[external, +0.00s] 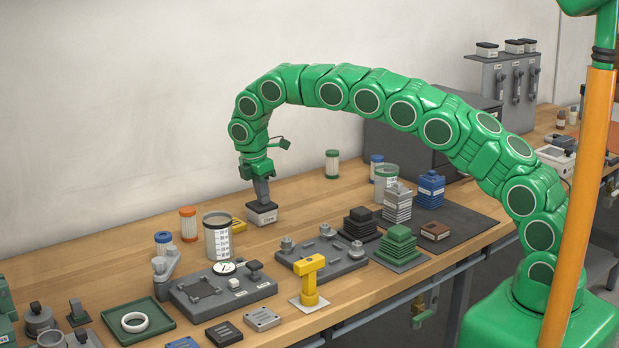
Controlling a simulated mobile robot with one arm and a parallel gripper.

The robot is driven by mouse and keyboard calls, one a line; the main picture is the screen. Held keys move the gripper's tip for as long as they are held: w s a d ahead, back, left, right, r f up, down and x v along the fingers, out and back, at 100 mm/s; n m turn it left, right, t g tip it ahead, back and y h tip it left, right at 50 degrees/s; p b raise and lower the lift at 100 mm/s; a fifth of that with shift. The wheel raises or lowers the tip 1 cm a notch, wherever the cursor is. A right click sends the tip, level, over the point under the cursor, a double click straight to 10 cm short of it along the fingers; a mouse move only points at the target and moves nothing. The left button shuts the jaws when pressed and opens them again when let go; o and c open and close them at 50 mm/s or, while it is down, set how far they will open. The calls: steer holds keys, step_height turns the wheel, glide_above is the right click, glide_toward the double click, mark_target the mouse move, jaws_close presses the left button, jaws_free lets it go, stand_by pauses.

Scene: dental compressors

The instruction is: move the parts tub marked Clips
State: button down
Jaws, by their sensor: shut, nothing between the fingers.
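A small grey tub with a dark top and a white label (264,218) stands on the wooden bench, near the wall side. The label's print is small; it seems to read Clips, but I cannot be sure. My gripper (263,202) points down right over this tub, with its fingers shut and nothing between them. The fingertips hide part of the tub's top, and I cannot tell whether they touch it. Similar labelled tubs (487,50) stand on top of a grey cabinet at the far right; their labels are too small to read.
A clear graduated jar (218,238) and a yellow block (238,225) stand just left of the tub. A grey fixture plate (322,258) lies to its right front. A yellow post (310,280) stands near the front edge. Bare bench (310,205) lies right of the tub.

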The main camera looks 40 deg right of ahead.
steer(key=shift+w+a+r, duration=0.1)
steer(key=shift+a+r, duration=0.1)
steer(key=shift+a, duration=2.25)
steer(key=shift+w+a+r, duration=0.1)
steer(key=shift+a+r, duration=0.05)
steer(key=shift+a, duration=2.3)
